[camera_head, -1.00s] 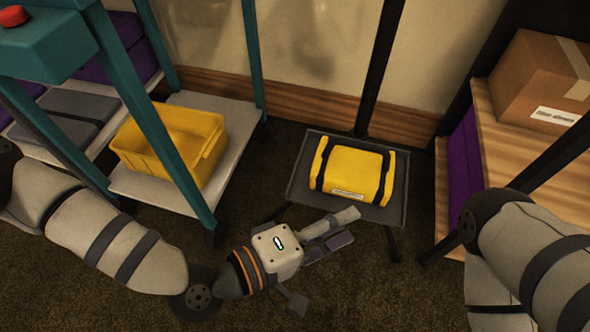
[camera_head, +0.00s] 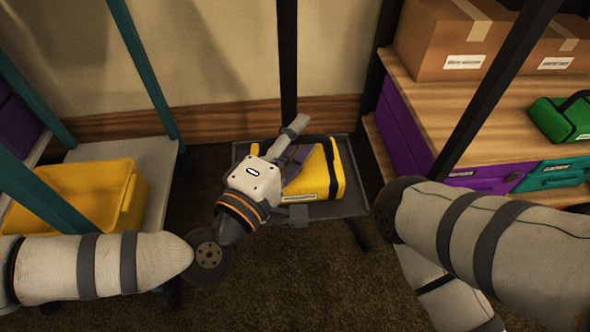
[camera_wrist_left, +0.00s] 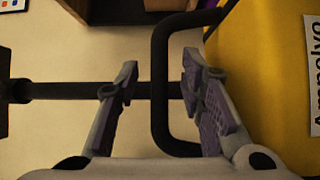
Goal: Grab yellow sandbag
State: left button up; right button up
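The yellow sandbag (camera_head: 318,178) with black straps lies on a dark tray stand (camera_head: 352,203). My left gripper (camera_head: 296,165) is over the bag's left side, and its hand hides part of the bag. In the left wrist view the left gripper (camera_wrist_left: 155,88) is open. A black handle loop (camera_wrist_left: 160,75) passes between its fingers, with the right finger overlapping the loop. The yellow bag (camera_wrist_left: 272,75) fills the right side there, with partly cut-off lettering. Whether the fingers touch the handle cannot be told. My right gripper is out of view; only the right arm shows.
A yellow bin (camera_head: 118,195) sits on a low shelf at left between teal posts. At right, a wooden-topped unit (camera_head: 425,95) holds cardboard boxes (camera_head: 450,40) and a green bag (camera_head: 562,120). A black post (camera_head: 287,60) rises behind the tray.

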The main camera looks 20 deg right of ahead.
pick_arm(q)
grip_shut()
jog(key=shift+r, duration=0.2)
